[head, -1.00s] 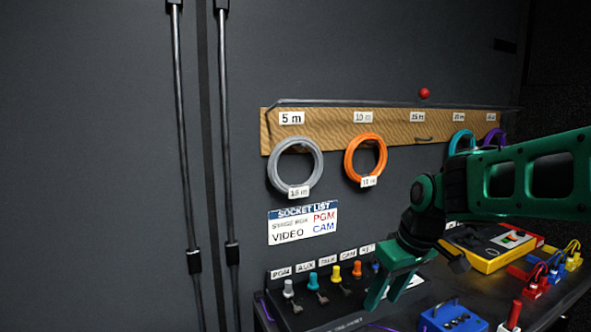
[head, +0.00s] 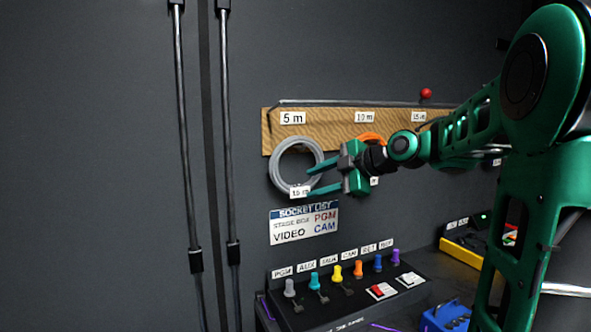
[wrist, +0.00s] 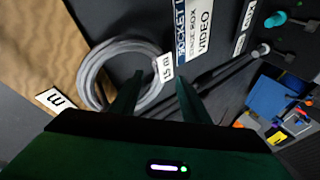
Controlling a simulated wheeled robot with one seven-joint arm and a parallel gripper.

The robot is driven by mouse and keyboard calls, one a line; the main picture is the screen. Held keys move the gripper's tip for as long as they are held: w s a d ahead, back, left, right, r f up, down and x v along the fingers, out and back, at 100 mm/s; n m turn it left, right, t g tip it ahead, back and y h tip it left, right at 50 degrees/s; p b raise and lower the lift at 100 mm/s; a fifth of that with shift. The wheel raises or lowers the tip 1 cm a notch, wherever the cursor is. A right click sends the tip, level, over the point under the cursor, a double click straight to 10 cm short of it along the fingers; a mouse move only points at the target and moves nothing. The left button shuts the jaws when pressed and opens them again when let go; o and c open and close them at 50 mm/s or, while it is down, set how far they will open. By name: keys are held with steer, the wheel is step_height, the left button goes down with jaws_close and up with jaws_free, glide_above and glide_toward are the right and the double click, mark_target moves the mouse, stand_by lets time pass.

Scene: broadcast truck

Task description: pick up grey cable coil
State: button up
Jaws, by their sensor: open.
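The grey cable coil (head: 274,167) hangs on the wooden board under the "5 m" sign, with a small white length tag at its lower right. My green gripper (head: 316,178) is open and empty, its two fingers pointing left at the coil's right side in the head view. In the wrist view, the coil (wrist: 88,72) lies beyond the fingertips (wrist: 160,88), and one finger overlaps its lower rim. The tag (wrist: 166,67) shows between the fingers. I cannot tell whether a finger touches the coil.
The orange coil (head: 371,137) hangs just right, mostly hidden behind my gripper. The wooden board (head: 330,122) runs above. A socket list sign (head: 304,222) is on the wall below, over a panel of coloured plugs (head: 337,273). The wall left of the coil holds two vertical rods (head: 229,150).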

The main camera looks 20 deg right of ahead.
mark_target(298, 188)
steer(key=x, duration=0.6)
steer(key=shift+w+a+f, duration=0.15)
steer(key=shift+w+f, duration=0.05)
steer(key=shift+w, duration=0.05)
jaws_close()
